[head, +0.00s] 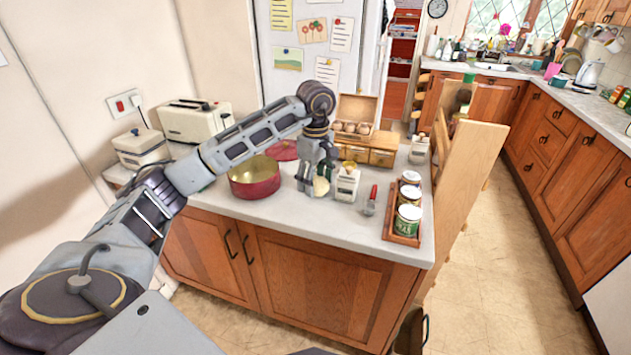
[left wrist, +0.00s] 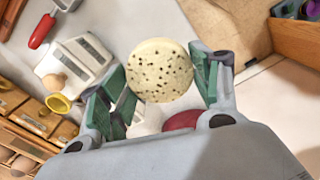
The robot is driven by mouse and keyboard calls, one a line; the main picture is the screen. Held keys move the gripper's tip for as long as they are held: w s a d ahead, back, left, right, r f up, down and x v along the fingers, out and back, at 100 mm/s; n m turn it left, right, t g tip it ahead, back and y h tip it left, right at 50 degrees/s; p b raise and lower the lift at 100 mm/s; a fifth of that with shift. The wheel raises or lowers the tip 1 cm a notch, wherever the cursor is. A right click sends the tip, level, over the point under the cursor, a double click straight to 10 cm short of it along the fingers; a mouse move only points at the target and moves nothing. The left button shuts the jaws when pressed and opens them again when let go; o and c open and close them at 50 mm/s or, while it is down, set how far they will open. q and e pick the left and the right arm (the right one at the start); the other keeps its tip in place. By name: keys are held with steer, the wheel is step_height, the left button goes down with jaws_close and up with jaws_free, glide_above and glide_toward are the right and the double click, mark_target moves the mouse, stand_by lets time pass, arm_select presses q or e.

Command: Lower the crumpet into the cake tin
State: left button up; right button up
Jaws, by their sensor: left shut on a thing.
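The crumpet (left wrist: 160,70) is round and pale with dark pits on its face. My left gripper (left wrist: 163,85) is shut on it between green finger pads. In the head view my left gripper (head: 314,180) points down over the counter, with the crumpet (head: 321,187) partly hidden at its fingertips. The cake tin (head: 254,183), round and red with a gold inside, stands open on the counter to the left of the gripper. The crumpet is apart from it, and the part of the tin's inside that shows looks empty. My right gripper is not in view.
A red lid (head: 283,151) lies behind the tin. A wooden box (head: 357,112) and toaster (head: 194,120) stand behind.

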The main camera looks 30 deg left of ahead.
arm_select(q)
steer(key=shift+a+r, duration=0.1)
steer(key=shift+a, duration=0.1)
steer(key=shift+a+r, duration=0.3)
steer(key=shift+a, duration=0.25)
steer(key=w+a+p, duration=0.1)
steer(key=a+p, duration=0.6)
steer(key=a, duration=1.7)
steer(key=shift+w+r, duration=0.15)
steer(key=shift+r, duration=0.15)
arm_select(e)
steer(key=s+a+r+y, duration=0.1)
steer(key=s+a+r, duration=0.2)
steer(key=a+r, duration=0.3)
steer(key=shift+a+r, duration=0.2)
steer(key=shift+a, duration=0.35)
arm_select(q)
steer(key=shift+a, duration=0.1)
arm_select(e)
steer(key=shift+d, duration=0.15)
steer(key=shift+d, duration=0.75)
